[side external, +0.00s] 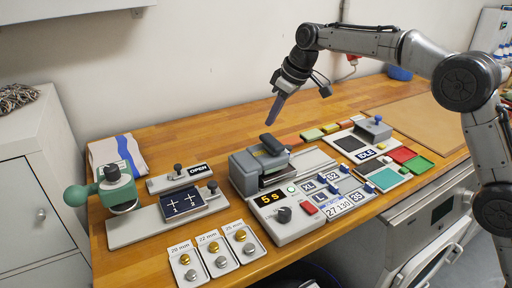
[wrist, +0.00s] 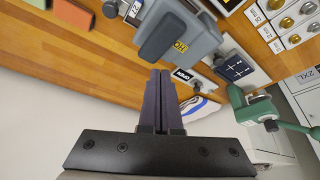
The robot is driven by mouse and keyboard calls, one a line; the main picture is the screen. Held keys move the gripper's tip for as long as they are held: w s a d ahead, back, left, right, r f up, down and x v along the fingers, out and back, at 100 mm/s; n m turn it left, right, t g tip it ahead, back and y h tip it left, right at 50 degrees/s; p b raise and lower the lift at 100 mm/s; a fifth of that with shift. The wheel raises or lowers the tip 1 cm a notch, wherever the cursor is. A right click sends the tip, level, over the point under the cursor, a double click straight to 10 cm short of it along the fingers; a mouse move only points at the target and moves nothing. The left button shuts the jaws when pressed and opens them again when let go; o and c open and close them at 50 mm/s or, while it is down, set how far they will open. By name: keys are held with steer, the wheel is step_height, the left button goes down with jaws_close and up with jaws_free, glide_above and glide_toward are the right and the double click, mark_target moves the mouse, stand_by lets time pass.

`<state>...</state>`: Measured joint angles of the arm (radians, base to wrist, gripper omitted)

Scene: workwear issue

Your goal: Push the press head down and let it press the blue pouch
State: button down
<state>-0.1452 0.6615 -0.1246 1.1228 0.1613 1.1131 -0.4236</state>
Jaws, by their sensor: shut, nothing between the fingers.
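The grey press head (side external: 247,173) stands at mid-bench, with a dark handle (side external: 272,144) on top and a plate beneath its front. In the wrist view the press head (wrist: 197,40), marked HOT, and its dark handle (wrist: 157,37) lie just beyond my fingertips. My gripper (side external: 273,120) is shut and empty, pointing down in the air above the press and apart from it. Its two dark fingers (wrist: 161,74) are together in the wrist view. I cannot make out a blue pouch; the area under the head is mostly hidden.
A display reading 5 s (side external: 270,198) is in front of the press. A green hand press (side external: 113,188) stands at left, and button trays (side external: 216,252) lie in front. A control panel reading IDLE (side external: 366,155) is at right. Bare wood lies behind the press.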

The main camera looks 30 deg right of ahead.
step_height(320, 180, up, 9)
stand_by(1.2)
stand_by(0.3)
steer(key=s+d+r+t, duration=0.2)
steer(key=s+d+r, duration=0.3)
steer(key=s+r, duration=0.75)
steer(key=s+d+m, duration=0.2)
steer(key=s+d, duration=0.1)
steer(key=s, duration=0.6)
steer(key=s+d+f+m+h, duration=0.1)
steer(key=s+f, duration=0.3)
steer(key=s, duration=0.2)
steer(key=s+d+f+m, duration=0.1)
steer(key=s+f, duration=0.2)
steer(key=s, duration=0.4)
steer(key=s+d+f+m, duration=0.1)
steer(key=s+f, duration=0.3)
steer(key=f, duration=0.4)
steer(key=s+d+f+m+h, duration=0.1)
steer(key=s+f, duration=0.3)
steer(key=f, duration=0.4)
steer(key=shift+s+f, duration=0.15)
steer(key=shift+s, duration=0.05)
